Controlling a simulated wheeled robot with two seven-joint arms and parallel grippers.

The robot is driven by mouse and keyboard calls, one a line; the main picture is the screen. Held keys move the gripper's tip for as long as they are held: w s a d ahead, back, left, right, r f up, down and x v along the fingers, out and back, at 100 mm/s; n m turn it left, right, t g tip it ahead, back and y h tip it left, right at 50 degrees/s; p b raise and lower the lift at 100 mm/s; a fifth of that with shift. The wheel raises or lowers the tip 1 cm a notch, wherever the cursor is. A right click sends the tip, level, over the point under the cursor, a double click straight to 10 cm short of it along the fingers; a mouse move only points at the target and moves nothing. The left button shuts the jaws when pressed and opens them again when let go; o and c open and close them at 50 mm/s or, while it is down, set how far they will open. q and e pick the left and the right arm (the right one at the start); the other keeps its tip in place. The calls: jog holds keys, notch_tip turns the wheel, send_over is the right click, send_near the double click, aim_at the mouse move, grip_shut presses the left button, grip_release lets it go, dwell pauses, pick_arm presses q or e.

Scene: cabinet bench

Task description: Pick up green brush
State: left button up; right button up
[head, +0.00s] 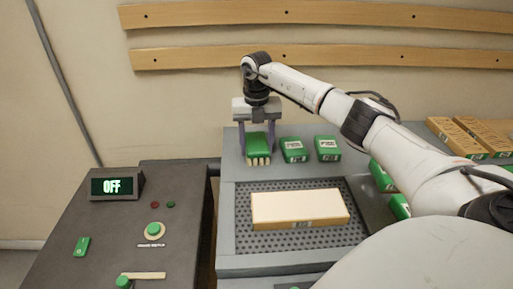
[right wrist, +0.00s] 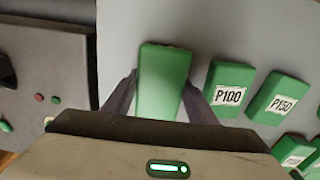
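The green brush (head: 258,146) has a green block top and pale bristles below. It is at the left part of the grey bench top, left of two green blocks. My right gripper (head: 257,140) points down over it, one finger on each side. In the right wrist view, the brush (right wrist: 163,80) lies between the fingers (right wrist: 163,82), and both fingertips appear to meet its sides. I cannot tell whether the bristles rest on the surface or hang just above it. My left gripper is not in view.
Two green blocks, labelled P100 (head: 294,150) and P150 (head: 327,148), stand to the right. A wooden board (head: 298,209) lies on the perforated plate (head: 250,238) in front. A dark control console (head: 105,225) with an OFF display (head: 112,186) is at left.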

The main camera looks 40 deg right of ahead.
aim_at(257, 141)
jog(key=c, duration=0.6)
jog(key=shift+o, duration=0.2)
notch_tip(257, 141, up, 10)
jog(key=shift+r, duration=0.1)
